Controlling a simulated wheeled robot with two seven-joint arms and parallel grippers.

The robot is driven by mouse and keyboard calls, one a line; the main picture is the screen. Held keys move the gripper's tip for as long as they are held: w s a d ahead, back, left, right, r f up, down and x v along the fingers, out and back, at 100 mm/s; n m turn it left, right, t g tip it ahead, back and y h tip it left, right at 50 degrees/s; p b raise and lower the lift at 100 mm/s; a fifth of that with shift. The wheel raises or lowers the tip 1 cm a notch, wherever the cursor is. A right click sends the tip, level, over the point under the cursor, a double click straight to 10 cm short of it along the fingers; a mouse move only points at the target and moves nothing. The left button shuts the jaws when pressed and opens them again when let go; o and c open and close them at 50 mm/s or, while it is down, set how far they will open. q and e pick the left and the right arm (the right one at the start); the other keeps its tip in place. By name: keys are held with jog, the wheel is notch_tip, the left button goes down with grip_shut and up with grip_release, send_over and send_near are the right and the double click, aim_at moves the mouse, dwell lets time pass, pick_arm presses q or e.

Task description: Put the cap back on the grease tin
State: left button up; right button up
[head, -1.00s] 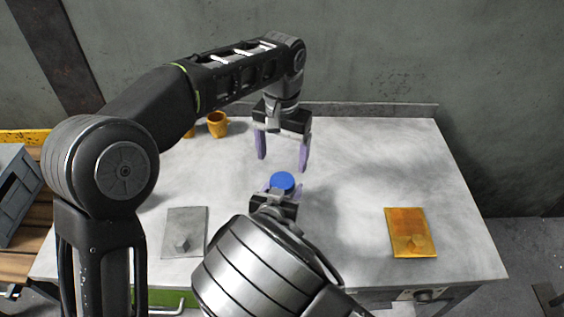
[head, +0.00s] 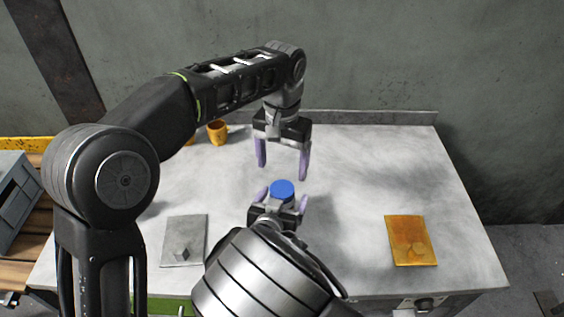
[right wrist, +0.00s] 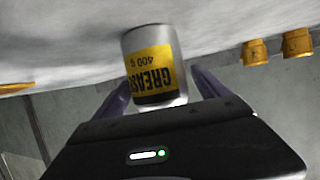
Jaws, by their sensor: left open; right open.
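The grease tin (right wrist: 150,65) stands on the table, grey with a yellow label, and shows upside down in the right wrist view. In the head view a blue cap (head: 282,189) lies over the tin's spot and hides it from above. How it sits on the rim is hidden. My right gripper (head: 283,200) is open, its purple fingers on either side of the tin and apart from it; it also shows in the right wrist view (right wrist: 160,88). My left gripper (head: 283,170) is open and empty, pointing down behind the blue cap.
A grey plate with a small block (head: 185,228) lies left on the table (head: 345,190), an orange plate (head: 408,232) right. Yellow cups (head: 218,133) stand at the back left. A low ledge (head: 380,117) runs along the back. The table between the cap and orange plate is clear.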

jog(key=v, duration=0.6)
jog(key=shift+s+r, duration=0.15)
jog(key=shift+s, duration=0.1)
